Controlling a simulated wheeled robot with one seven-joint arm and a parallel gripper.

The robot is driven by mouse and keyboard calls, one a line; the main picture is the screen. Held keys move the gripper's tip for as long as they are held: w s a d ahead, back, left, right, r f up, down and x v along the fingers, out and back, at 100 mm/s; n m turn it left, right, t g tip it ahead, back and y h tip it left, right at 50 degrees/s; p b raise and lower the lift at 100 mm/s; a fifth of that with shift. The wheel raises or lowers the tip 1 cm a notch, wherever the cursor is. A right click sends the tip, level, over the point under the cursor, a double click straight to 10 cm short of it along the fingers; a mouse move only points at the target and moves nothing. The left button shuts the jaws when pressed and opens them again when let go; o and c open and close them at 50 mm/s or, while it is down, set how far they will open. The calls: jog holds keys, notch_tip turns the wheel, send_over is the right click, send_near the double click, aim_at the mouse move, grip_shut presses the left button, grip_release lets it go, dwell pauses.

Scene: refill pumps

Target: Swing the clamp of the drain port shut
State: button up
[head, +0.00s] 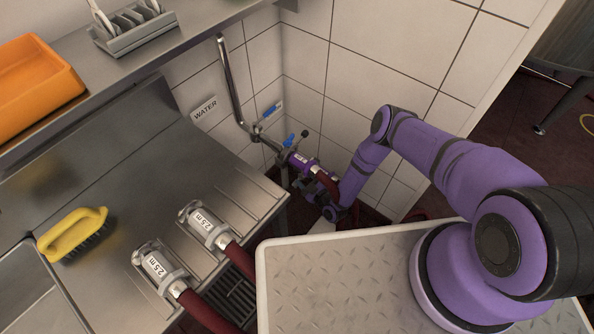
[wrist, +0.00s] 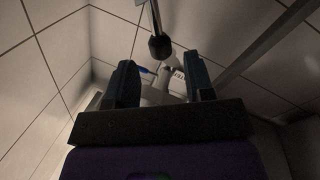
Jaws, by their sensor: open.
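The drain port, at the lower end of the metal wall pipe (head: 235,90), meets a purple hose coupling (head: 301,160) with a dark red hose (head: 326,183). The clamp's lever ends in a small black knob (head: 305,133), standing up above the joint in the head view. In the wrist view a black knob (wrist: 160,46) on a metal rod appears just beyond my fingertips, centred between them. My gripper (wrist: 160,75) is open, with no thing visibly held. In the head view it is low beside the coupling, mostly hidden. Whether a finger touches the lever cannot be told.
Blue valve handles (head: 272,109) sit on the pipe near the WATER sign (head: 205,109). Tiled walls close in behind the port. Two hose ends (head: 205,225) lie on the steel counter (head: 130,205), with a yellow brush (head: 72,233). My arm reaches over from the right.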

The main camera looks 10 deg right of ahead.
aim_at(300, 174)
jog(key=shift+x, duration=2.65)
jog(key=shift+c, duration=0.5)
grip_shut()
